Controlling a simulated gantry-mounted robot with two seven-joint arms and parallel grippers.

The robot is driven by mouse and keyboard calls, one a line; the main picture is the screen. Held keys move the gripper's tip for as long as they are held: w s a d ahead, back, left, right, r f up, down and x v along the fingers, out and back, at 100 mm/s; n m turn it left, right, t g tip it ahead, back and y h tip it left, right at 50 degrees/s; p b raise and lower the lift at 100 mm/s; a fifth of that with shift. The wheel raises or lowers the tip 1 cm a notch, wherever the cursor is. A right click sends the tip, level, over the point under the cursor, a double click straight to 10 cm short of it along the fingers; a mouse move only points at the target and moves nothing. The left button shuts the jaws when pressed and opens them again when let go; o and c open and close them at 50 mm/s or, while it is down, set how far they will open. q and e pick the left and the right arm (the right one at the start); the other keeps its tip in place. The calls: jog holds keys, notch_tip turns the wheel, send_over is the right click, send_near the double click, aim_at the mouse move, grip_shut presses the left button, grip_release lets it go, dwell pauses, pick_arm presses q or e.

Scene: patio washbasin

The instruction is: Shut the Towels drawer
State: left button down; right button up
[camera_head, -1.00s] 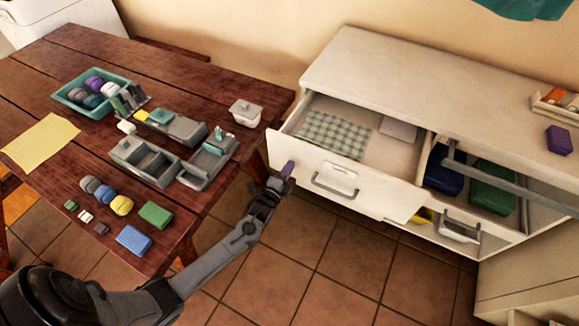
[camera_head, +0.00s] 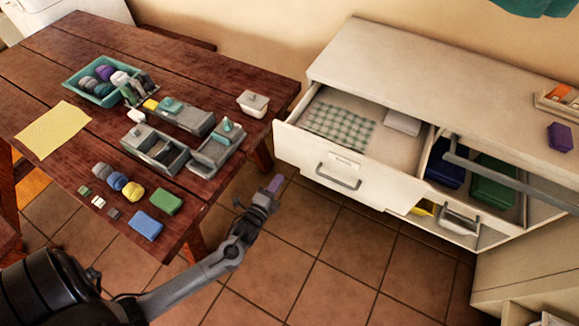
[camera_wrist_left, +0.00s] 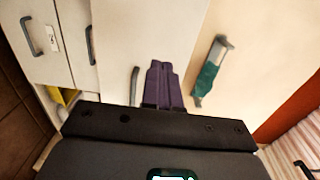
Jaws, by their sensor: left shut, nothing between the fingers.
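A white drawer (camera_head: 303,161) stands pulled out at the left end of the white cabinet. A green-and-white checked cloth (camera_head: 338,127) and a pale box (camera_head: 402,122) lie inside it. Its front has a grey bar handle (camera_head: 338,178) and a small label too small to read; I take it as the Towels drawer. My left gripper (camera_head: 274,184) is shut and empty, in front of the drawer front's left part and apart from it in the picture. Its purple fingers (camera_wrist_left: 163,83) are together in the left wrist view, pointing towards pale fronts. My right gripper is not in view.
A wooden table (camera_head: 60,178) with organizers, yarn balls and small blocks stands left of the cabinet. A second open compartment to the right holds a blue box (camera_head: 444,172) and a green box (camera_head: 493,182). Tiled floor (camera_head: 330,255) lies clear in front of the drawer.

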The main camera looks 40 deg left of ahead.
pick_arm(q)
jog(key=f+b, duration=0.2)
jog(key=b, duration=0.5)
send_near(300, 151)
jog(key=x, duration=0.5)
jog(key=shift+b+x, duration=0.45)
jog(key=shift+x, duration=0.45)
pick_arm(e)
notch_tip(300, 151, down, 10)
pick_arm(q)
jog(key=shift+a, duration=0.1)
